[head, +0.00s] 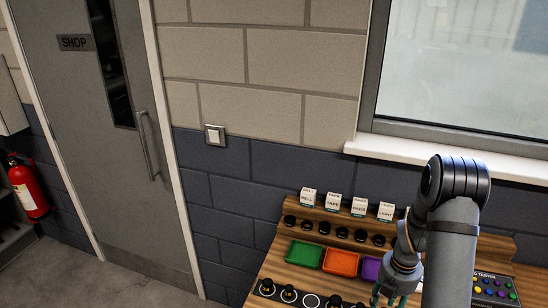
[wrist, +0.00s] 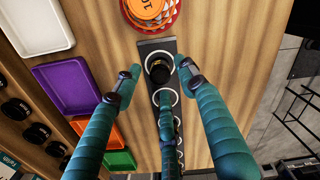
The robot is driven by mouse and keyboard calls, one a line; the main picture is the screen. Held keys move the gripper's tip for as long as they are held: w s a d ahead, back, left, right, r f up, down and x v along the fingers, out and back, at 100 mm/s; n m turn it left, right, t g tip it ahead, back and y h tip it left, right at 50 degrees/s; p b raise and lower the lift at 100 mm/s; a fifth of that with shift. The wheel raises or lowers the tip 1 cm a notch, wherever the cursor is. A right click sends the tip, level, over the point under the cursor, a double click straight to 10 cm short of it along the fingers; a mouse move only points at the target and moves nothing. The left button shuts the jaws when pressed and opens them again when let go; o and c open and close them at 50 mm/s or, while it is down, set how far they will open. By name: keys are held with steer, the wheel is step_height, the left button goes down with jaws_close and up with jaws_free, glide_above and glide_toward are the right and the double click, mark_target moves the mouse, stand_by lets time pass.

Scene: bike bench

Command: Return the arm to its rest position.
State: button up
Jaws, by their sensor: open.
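My gripper (head: 388,296) is at the lower right in the head view, low over the wooden bench (head: 262,277), with my arm beside it. In the wrist view my gripper (wrist: 158,78) shows teal fingers spread apart, with nothing held between them. A small black round piece (wrist: 158,68) sits in a white ring on a dark strip (wrist: 150,47), in the gap between the fingertips. The fingers look apart from it; their height above it is hard to tell. A third finger covers part of the strip.
Green (head: 305,254), orange (head: 341,263) and purple (head: 371,269) trays lie on the bench. Behind them are black knobs and small labelled boxes (head: 333,201). A button panel (head: 495,290) is at right. An orange toothed stack (wrist: 150,10) and a white tray (wrist: 38,22) show at the wrist.

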steer(key=shift+r, duration=0.55)
